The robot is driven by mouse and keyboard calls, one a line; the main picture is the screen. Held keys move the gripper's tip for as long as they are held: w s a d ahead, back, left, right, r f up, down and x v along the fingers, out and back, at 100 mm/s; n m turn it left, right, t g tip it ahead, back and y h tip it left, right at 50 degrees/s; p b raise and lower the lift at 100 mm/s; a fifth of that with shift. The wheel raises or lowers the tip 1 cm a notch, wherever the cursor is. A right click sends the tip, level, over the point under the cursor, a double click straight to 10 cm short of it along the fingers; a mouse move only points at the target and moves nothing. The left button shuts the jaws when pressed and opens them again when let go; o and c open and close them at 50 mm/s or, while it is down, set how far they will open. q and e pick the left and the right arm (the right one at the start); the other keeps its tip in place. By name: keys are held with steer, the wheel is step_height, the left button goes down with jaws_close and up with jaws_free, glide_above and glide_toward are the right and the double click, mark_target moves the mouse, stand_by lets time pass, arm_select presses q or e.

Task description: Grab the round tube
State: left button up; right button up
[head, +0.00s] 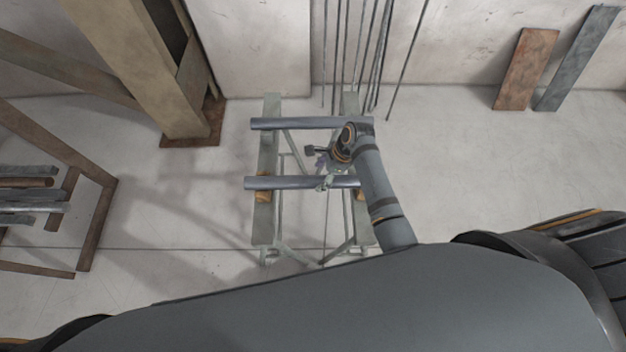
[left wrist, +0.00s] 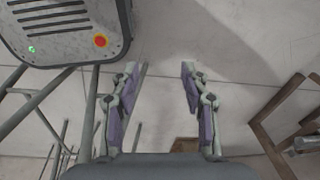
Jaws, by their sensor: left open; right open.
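Two grey tubes lie across a pale green stand (head: 263,225) in the head view. The near tube (head: 290,183) looks round, and the far tube (head: 290,123) lies parallel behind it; I cannot tell the far one's profile for sure. My right gripper (head: 325,176) is open just above or at the near tube, right of its middle. Its small fingers overlap the tube in the picture, so contact is unclear. My left gripper (left wrist: 160,72) is open and empty in the left wrist view, over bare floor, with no tube between its fingers.
Thin rods (head: 370,50) lean on the back wall behind the stand. A wooden post (head: 160,70) stands at the left, with a rack (head: 95,225) of bars further left. Two planks (head: 525,68) lean at the right. The floor right of the stand is clear.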

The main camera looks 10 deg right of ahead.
mark_target(317, 179)
steer(key=shift+a+f+p, duration=0.2)
steer(key=shift+f+p, duration=0.1)
steer(key=shift+f, duration=0.35)
steer(key=x, duration=0.2)
steer(key=shift+w+a+f, duration=0.1)
steer(key=shift+w+f, duration=0.05)
steer(key=shift+f, duration=0.2)
steer(key=shift+w+a+f, duration=0.1)
steer(key=shift+a+f, duration=0.05)
steer(key=shift+f, duration=0.35)
steer(key=c, duration=1.3)
jaws_close()
arm_select(q)
steer(key=shift+w+r, duration=0.25)
steer(key=shift+w, duration=0.35)
steer(key=shift+w+r, duration=0.2)
steer(key=shift+w, duration=0.35)
arm_select(e)
steer(key=shift+r, duration=0.15)
